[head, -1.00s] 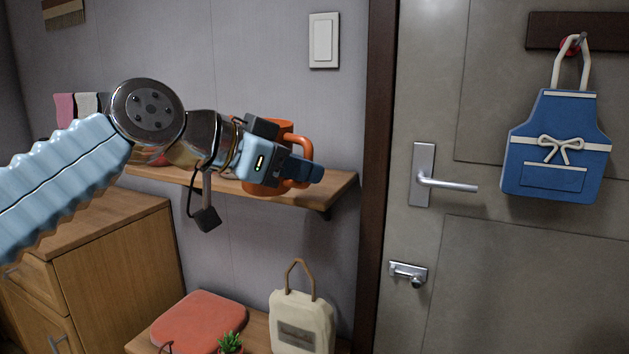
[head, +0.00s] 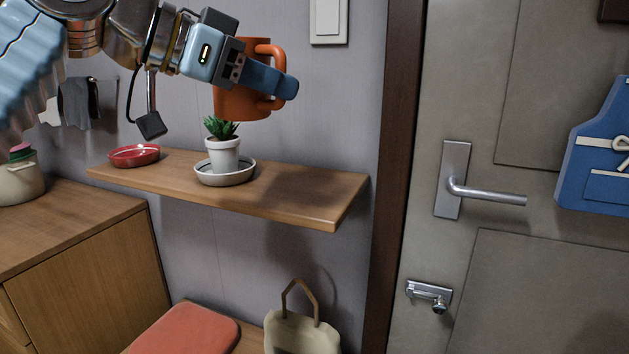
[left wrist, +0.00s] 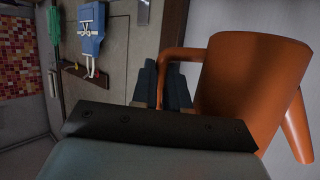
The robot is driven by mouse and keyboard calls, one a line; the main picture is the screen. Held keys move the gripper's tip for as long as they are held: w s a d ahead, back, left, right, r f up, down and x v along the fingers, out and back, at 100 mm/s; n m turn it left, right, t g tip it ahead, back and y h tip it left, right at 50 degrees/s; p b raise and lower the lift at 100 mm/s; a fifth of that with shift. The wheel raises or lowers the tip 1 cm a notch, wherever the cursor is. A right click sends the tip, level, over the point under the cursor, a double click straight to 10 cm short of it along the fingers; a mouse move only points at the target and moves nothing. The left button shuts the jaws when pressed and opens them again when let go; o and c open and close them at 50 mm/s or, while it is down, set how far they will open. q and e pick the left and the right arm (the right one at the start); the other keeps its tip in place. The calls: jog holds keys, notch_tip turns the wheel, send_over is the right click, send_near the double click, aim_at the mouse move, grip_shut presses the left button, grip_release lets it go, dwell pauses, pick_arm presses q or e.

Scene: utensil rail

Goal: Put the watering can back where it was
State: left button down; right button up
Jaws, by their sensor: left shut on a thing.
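The orange watering can (head: 240,103) is held up in the air, above and in front of the wooden wall shelf (head: 305,197). My left gripper (head: 270,80) is shut on its handle, and the can is apart from the shelf board. In the left wrist view the can (left wrist: 240,85) hangs at the right of the jaws (left wrist: 160,88), with its handle between them and its spout at the lower right. The fingers hide part of the can in the head view. My right gripper is not in view.
A potted plant (head: 223,152) stands in a white saucer (head: 243,176) on the shelf, below the can. A red dish (head: 134,161) sits at the shelf's left. The shelf's right part is bare. A door (head: 540,285) is at the right; a cream bag (head: 300,332) stands below.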

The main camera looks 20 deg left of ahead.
pick_arm(q)
jog(key=s+d, duration=0.3)
jog(key=d, duration=0.8)
jog(key=shift+g+h, duration=0.3)
jog(key=w+a+f, duration=0.1)
jog(key=w+f, duration=0.3)
jog(key=w+a+f+b, duration=0.1)
jog(key=w+f, duration=0.3)
jog(key=w+a+f, duration=0.1)
jog(key=w+f, duration=0.3)
jog(key=w, duration=0.1)
jog(key=shift+a+f+b, duration=0.1)
jog(key=shift+a+b, duration=0.2)
jog(key=shift+a, duration=0.1)
jog(key=shift+f, duration=0.4)
jog(key=shift+f, duration=0.2)
jog(key=c, duration=1.1)
grip_release()
